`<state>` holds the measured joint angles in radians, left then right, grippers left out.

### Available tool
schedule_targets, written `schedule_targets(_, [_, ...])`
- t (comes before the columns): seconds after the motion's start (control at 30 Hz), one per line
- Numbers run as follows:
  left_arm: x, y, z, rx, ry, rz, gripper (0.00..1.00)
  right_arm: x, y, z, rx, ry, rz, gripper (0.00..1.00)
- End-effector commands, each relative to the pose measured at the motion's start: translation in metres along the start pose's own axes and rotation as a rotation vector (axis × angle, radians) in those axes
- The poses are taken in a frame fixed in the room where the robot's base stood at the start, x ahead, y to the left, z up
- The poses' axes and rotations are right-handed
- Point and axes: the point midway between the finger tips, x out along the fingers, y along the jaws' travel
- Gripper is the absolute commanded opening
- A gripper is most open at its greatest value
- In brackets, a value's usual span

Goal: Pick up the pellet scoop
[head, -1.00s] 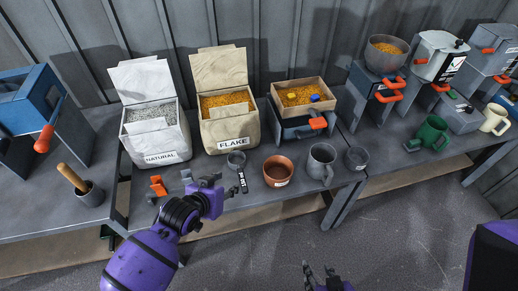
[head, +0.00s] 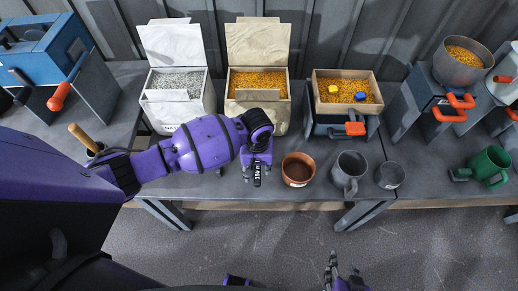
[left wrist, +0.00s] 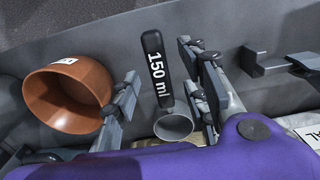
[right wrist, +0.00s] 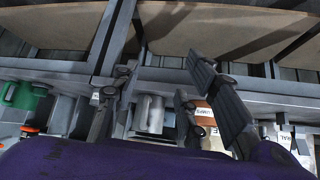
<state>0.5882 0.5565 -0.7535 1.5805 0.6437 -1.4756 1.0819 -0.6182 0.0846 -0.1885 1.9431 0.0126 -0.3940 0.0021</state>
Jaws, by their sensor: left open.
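The pellet scoop has a black handle marked "150 ml" (left wrist: 155,70) and a grey round cup (left wrist: 174,127). It lies on the workbench, and in the head view only its labelled handle (head: 257,176) shows below my left gripper (head: 257,160). In the left wrist view my left gripper (left wrist: 166,98) is open, its fingers on either side of the scoop with visible gaps; whether any part touches it I cannot tell. My right gripper (head: 338,274) is open and empty in front of the bench; it also shows in the right wrist view (right wrist: 160,100).
A copper-coloured pot (head: 298,170), a grey mug (head: 349,173) and a small grey cup (head: 390,175) stand right of the scoop. The natural bag (head: 160,112) and flake bag (head: 240,105) stand behind, with a wooden tray (head: 345,107) on a stand beside them.

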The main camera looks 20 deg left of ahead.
Motion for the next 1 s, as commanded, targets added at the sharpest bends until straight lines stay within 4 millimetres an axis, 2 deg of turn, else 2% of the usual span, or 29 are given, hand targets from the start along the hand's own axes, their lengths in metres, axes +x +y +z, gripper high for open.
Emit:
schedule_targets(0.1, [0.019,-0.001,0.000,0.001,0.000,-0.002,0.41,0.002,0.001,-0.003,-0.001,0.007,0.001,0.40])
schedule_targets(0.27, [0.040,-0.001,0.000,0.002,0.001,-0.001,0.41,0.007,0.001,-0.010,-0.005,0.020,0.000,0.40])
schedule_targets(0.57, [0.043,0.000,-0.002,0.002,0.005,0.002,0.41,0.008,0.002,-0.014,-0.007,0.027,0.001,0.40])
schedule_targets(0.87, [0.043,0.000,-0.001,0.002,0.005,0.002,0.01,0.005,0.004,-0.009,-0.012,0.020,0.003,0.40])
schedule_targets(1.0, [0.043,0.000,-0.001,0.003,0.005,0.002,0.00,0.004,0.005,-0.006,-0.012,0.014,0.004,0.40])
